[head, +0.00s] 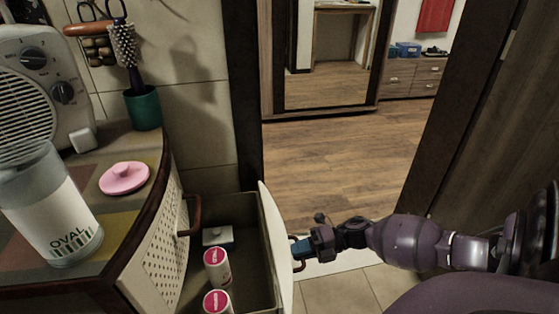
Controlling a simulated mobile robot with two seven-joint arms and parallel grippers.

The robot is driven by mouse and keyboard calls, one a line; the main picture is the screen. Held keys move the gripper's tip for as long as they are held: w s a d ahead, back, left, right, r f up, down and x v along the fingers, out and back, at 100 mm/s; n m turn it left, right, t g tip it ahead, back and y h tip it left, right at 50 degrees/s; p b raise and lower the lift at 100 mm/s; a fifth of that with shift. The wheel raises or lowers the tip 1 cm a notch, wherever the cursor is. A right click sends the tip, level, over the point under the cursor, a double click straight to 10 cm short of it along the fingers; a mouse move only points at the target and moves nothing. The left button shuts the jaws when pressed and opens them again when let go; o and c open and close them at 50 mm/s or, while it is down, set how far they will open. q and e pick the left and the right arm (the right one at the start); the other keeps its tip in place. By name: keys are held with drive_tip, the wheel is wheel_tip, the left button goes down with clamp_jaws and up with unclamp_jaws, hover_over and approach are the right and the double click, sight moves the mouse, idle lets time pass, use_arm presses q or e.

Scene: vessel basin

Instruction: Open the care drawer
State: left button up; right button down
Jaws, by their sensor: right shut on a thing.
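The care drawer (246,200) stands pulled out from the cabinet, and I look down into it. Its pale front panel (271,240) faces right. Two white bottles with pink caps (217,268) and a small pale box (217,236) are inside. My right gripper (299,252) comes in from the right and is shut at the outer side of the front panel, on the drawer's handle. The handle is mostly hidden by the fingers. My left gripper is not in view.
A perforated cabinet front (150,255) with a brown handle (190,216) is beside the drawer. Wood floor beyond is clear.

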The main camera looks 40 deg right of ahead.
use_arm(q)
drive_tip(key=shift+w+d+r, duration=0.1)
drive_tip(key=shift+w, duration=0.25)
use_arm(e)
drive_tip(key=shift+f+v, duration=0.2)
drive_tip(key=shift+v, duration=0.7)
drive_tip(key=shift+f+v, duration=0.15)
drive_tip(key=shift+v, duration=0.8)
drive_tip(key=shift+f+v, duration=0.2)
drive_tip(key=shift+v, duration=0.7)
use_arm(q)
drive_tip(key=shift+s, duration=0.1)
use_arm(e)
drive_tip(key=shift+d, duration=0.1)
drive_tip(key=c, duration=1.2)
unclamp_jaws()
drive_tip(key=shift+s, duration=0.1)
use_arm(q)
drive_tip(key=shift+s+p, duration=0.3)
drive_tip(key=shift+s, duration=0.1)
use_arm(e)
drive_tip(key=v, duration=1)
drive_tip(key=shift+s+d, duration=0.2)
drive_tip(key=shift+d, duration=0.15)
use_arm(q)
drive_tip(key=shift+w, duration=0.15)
